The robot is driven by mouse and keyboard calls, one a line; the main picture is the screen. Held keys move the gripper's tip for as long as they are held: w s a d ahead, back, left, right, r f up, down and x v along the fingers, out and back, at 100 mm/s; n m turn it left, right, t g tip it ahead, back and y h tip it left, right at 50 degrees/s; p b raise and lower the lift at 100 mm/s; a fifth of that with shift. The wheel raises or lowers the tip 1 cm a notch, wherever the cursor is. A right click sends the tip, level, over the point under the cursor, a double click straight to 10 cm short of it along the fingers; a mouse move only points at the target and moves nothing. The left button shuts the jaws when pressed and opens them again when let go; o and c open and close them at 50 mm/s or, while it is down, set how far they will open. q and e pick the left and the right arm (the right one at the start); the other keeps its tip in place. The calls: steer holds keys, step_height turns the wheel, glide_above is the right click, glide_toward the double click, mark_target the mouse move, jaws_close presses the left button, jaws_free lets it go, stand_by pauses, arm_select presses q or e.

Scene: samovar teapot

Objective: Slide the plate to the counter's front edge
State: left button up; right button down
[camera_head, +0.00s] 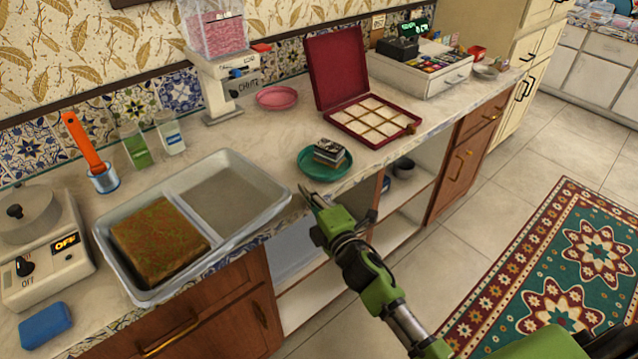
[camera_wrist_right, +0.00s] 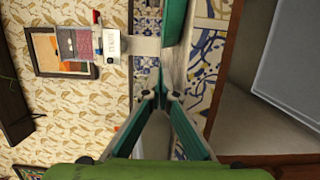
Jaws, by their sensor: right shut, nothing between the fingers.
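The teal plate (camera_head: 310,168) lies flat on the marble counter, close to the front edge. A small stack of dark, flat pieces (camera_head: 329,152) rests on it. In the right wrist view the plate's rim (camera_wrist_right: 174,24) shows edge-on at the top. My right gripper (camera_head: 306,192) is at the counter's front edge, just below and left of the plate in the head view. Its fingers are shut and empty, and the wrist view shows the tips (camera_wrist_right: 161,94) short of the plate with a gap. My left gripper is not in view.
Left of the plate is a metal tray (camera_head: 238,240) with a brown block. Behind it stand a pink plate (camera_head: 277,97) and an open red box (camera_head: 370,120). Open shelves (camera_head: 310,285) lie below the counter edge. The floor in front is clear apart from a rug (camera_head: 560,260).

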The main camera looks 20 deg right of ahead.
mark_target(322, 178)
steer(key=d, duration=0.3)
steer(key=shift+w+d, duration=0.2)
steer(key=shift+w, duration=0.2)
steer(key=shift+d, duration=0.1)
steer(key=shift+w+d, duration=0.25)
steer(key=shift+d, duration=0.35)
steer(key=shift+w+d, duration=0.25)
steer(key=shift+d, duration=0.3)
steer(key=shift+a+f, duration=0.1)
steer(key=shift+a, duration=0.05)
